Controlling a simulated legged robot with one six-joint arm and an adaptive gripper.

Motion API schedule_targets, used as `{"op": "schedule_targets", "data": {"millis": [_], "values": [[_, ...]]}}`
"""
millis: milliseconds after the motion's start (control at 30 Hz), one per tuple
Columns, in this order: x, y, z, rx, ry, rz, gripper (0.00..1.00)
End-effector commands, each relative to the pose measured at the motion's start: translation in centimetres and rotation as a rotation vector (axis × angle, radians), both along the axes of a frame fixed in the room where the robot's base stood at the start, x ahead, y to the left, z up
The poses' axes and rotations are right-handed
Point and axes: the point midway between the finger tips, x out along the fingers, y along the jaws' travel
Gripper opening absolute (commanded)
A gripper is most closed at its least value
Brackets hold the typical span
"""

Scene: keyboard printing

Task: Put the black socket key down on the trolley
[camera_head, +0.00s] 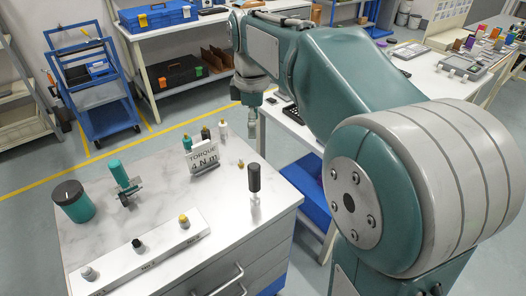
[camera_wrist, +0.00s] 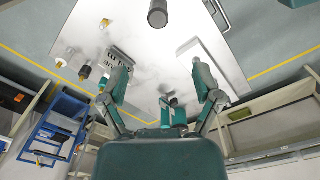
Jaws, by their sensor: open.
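The black socket key (camera_head: 254,180) stands upright on the trolley (camera_head: 225,219) near its right edge, with its black handle up and a pale metal part below. In the wrist view the black handle (camera_wrist: 157,14) shows at the top edge, cut off by the frame and outside the fingers. My gripper (camera_head: 251,122) is above the far right corner of the trolley, apart from the key. In the wrist view its two teal fingers (camera_wrist: 162,82) are spread wide, with nothing seen clamped between them.
A torque sign (camera_head: 203,157), small bottles, a teal tool (camera_head: 123,178), a dark-lidded teal cup (camera_head: 73,201) and a white rail (camera_head: 140,254) with several knobs stand on the trolley. A blue cart (camera_head: 95,85) stands behind.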

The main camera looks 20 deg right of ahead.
Motion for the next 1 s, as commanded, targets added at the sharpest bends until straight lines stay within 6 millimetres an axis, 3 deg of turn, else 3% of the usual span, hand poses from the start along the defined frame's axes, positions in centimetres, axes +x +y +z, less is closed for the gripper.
{"op": "schedule_targets", "data": {"millis": [200, 467, 800, 1000], "values": [[-4.6, 0.0, 0.6, 0.014, -0.098, -0.237, 0.82], [-10.6, 0.0, -0.3, 0.075, -0.228, -0.576, 0.82], [-17.8, 0.0, -3.9, 0.220, -0.372, -1.003, 0.82], [-20.0, 0.0, -5.8, 0.292, -0.413, -1.158, 0.82]]}}
